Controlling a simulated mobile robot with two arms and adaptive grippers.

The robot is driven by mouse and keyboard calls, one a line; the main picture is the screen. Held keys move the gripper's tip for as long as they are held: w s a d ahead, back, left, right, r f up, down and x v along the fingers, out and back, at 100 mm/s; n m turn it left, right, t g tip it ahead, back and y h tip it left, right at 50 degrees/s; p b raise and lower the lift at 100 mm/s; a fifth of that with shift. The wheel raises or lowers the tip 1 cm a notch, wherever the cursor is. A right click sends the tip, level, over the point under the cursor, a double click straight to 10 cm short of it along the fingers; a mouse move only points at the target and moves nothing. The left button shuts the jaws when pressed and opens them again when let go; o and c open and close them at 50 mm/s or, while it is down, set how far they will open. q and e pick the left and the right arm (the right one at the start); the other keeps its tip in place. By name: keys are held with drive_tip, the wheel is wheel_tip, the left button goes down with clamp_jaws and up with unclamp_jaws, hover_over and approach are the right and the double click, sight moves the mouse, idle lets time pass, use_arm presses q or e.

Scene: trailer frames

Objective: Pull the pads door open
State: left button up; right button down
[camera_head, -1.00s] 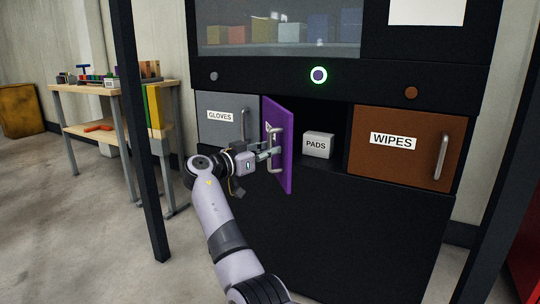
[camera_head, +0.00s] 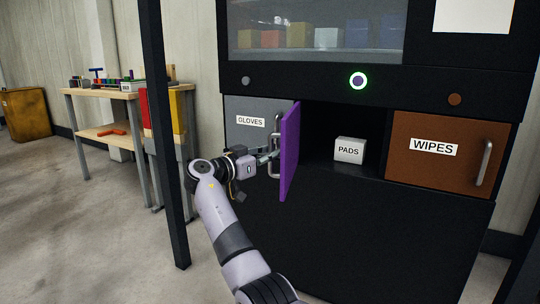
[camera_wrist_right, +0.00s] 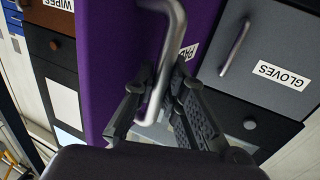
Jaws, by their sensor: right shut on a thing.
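The purple pads door (camera_head: 289,150) stands swung open in the head view, seen nearly edge-on, hinged at its left side beside the gloves door. Its silver handle (camera_head: 274,155) faces left. My right gripper (camera_head: 270,157) is at this handle, its fingers shut on it. The right wrist view shows the handle (camera_wrist_right: 164,70) between my fingers, with the purple door (camera_wrist_right: 115,60) behind and its label partly hidden. Inside the open compartment (camera_head: 335,118) sits a white box marked PADS (camera_head: 350,150). My left gripper is not in view.
The grey gloves door (camera_head: 245,118) on the left and brown wipes door (camera_head: 440,150) on the right are shut. A dark post (camera_head: 165,140) stands left of my arm. A wooden workbench (camera_head: 115,92) is farther left. A ring glows green (camera_head: 358,81) above the compartment.

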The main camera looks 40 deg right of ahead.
drive_tip(key=c, duration=1.8)
unclamp_jaws()
drive_tip(key=shift+c, duration=0.2)
drive_tip(key=a, duration=1.2)
drive_tip(key=shift+s, duration=0.4)
drive_tip(key=shift+f, duration=0.15)
